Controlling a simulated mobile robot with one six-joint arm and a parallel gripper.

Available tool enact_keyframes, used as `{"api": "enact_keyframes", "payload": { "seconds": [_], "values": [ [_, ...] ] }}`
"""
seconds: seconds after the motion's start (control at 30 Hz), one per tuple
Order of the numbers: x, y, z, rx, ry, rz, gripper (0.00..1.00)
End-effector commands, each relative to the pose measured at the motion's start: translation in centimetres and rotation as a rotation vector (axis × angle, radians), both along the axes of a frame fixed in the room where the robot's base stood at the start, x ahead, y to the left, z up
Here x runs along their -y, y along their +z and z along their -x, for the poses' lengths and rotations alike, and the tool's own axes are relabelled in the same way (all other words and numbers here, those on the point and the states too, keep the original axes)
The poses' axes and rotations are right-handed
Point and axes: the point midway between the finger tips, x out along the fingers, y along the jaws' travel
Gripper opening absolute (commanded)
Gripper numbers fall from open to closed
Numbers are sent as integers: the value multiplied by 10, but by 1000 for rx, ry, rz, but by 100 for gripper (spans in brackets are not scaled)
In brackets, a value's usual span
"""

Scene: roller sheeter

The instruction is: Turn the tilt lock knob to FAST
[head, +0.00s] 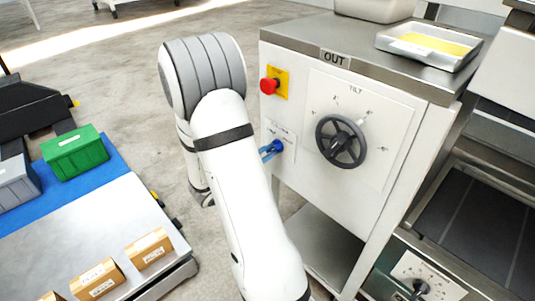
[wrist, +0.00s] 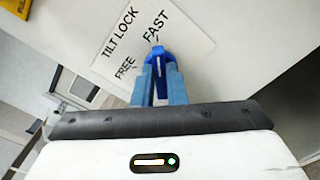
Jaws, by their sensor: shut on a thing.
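The tilt lock knob (wrist: 157,52) is bright blue and sits on a white plate (wrist: 118,40) lettered TILT LOCK, FREE and FAST. In the wrist view its upper end lies just below the word FAST, with FREE to its left. The fingers hide part of it, and I cannot tell exactly where it points. My gripper (wrist: 159,84) has its two blue-grey fingers shut on the knob, one on each side. In the head view my gripper (head: 270,151) is at the left of the panel, and the knob (head: 278,146) is small there.
A grey tilt handwheel (head: 341,141) stands out from the panel just right of my gripper. A red stop button (head: 268,86) on yellow is above. A green bin (head: 75,153) and cartons (head: 149,249) are at the left. Open floor lies behind my arm.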

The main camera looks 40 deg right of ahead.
Motion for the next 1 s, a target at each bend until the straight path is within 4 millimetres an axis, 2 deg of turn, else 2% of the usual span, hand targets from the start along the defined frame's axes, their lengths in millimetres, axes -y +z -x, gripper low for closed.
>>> {"api": "enact_keyframes", "payload": {
  "seconds": [0.27, 0.3, 0.53, 0.83, 1.0],
  "values": [
    [0, 0, 0, 1, 0, -1, 0],
    [0, 0, 0, 1, 0, -1, 14],
    [0, 0, 0, 0, -1, -1, 33],
    [-3, 0, 0, -1, 1, -1, 34],
    [-24, 1, 1, -3, 4, 0, 34]
  ]
}}
